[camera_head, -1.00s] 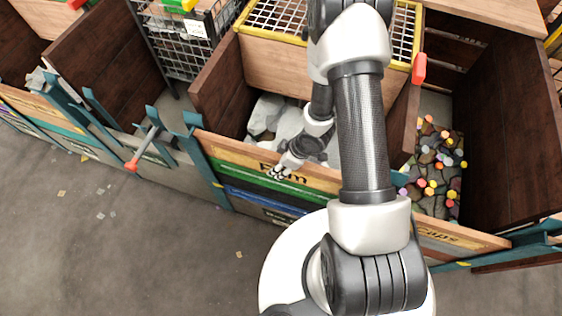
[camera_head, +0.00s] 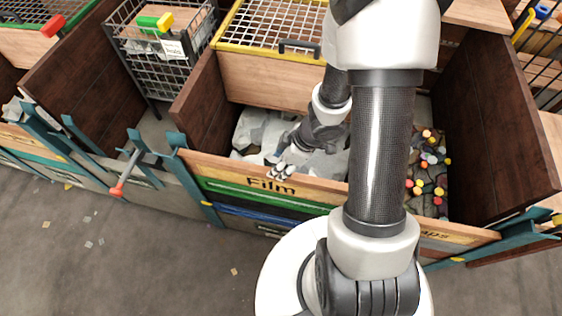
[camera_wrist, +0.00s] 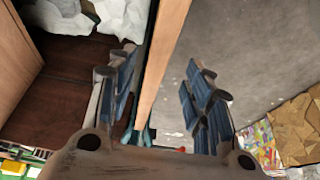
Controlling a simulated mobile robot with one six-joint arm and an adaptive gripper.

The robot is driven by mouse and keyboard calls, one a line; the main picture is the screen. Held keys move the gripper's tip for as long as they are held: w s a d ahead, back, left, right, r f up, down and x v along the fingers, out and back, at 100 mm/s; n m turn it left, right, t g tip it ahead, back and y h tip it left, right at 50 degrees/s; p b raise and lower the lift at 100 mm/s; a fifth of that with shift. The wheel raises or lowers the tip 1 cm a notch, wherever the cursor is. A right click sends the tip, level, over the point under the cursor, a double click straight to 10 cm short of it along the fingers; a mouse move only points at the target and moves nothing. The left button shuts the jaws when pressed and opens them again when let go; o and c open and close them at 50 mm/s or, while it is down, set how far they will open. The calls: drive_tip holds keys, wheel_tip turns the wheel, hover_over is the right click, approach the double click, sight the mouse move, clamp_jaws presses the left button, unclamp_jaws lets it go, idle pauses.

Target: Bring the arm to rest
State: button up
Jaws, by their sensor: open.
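My gripper (camera_head: 279,168) hangs at the front board (camera_head: 215,170) of the bin labelled "Film". It is open, and nothing shows between its fingers. In the wrist view my gripper (camera_wrist: 160,88) shows two blue-padded fingers spread apart, with the wooden board's edge (camera_wrist: 158,75) passing in the gap behind them. I cannot tell whether a finger touches the board. My arm is bent, rising from the white base and reaching over the bin.
White film (camera_head: 255,130) lies in the bin. A yellow-rimmed mesh tray (camera_head: 265,25) sits behind it. Coloured caps (camera_head: 425,185) fill the bin to the right. A wire cart (camera_head: 165,50) stands at the back left. Open grey floor (camera_head: 120,245) lies in front.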

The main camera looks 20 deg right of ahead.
idle(0.5)
drive_tip(key=w+d+r+m+t+h, duration=0.2)
drive_tip(key=d+r+m+h, duration=0.15)
drive_tip(key=r, duration=0.55)
drive_tip(key=w+d+r+m+t+h, duration=0.1)
drive_tip(key=w+d+r+m+h, duration=0.3)
drive_tip(key=r, duration=0.6)
drive_tip(key=s+a+r+m+y, duration=0.1)
drive_tip(key=s+a+r+y, duration=0.1)
drive_tip(key=s+a+r, duration=0.3)
drive_tip(key=s+a+r+m+y, duration=0.2)
drive_tip(key=s+a+r, duration=0.2)
drive_tip(key=s, duration=1)
drive_tip(key=shift+a+r+g, duration=0.35)
drive_tip(key=shift+r+g, duration=0.05)
drive_tip(key=shift+r, duration=0.2)
drive_tip(key=shift+s, duration=0.1)
